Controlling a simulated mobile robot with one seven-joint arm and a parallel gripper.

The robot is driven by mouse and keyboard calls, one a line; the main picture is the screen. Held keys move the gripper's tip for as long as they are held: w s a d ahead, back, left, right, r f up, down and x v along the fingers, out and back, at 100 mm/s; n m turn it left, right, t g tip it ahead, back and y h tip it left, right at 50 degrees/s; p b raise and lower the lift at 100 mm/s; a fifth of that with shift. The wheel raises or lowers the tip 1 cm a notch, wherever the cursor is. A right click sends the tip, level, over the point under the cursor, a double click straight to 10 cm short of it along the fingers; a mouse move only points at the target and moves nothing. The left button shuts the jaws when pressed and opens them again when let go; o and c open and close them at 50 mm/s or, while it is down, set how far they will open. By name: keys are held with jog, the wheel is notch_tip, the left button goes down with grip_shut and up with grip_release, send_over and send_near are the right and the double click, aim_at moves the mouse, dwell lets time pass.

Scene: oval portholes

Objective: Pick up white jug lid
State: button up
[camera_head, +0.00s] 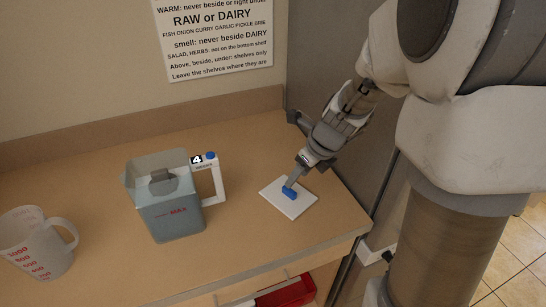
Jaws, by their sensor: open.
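The white jug lid (284,206) is a flat white square with a blue handle (289,191) on top. It lies on the wooden counter near its right end. My gripper (294,183) is right above the lid, with its fingertips at the blue handle. It is open; whether the fingers touch the handle I cannot tell. The far finger is partly hidden behind the gripper and handle.
A grey translucent jug (171,217) with a white handle marked 4 stands left of the lid. A clear measuring jug (38,245) is at the far left. The counter (105,180) is bare behind them. A grey panel rises at the right. A red object (290,292) shows below the counter.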

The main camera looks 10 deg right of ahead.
aim_at(290, 190)
jog(key=b+x, duration=0.2)
jog(key=x, duration=0.5)
jog(key=shift+w+f, duration=0.15)
jog(key=shift+f, duration=0.1)
jog(key=shift+c, duration=0.2)
grip_shut()
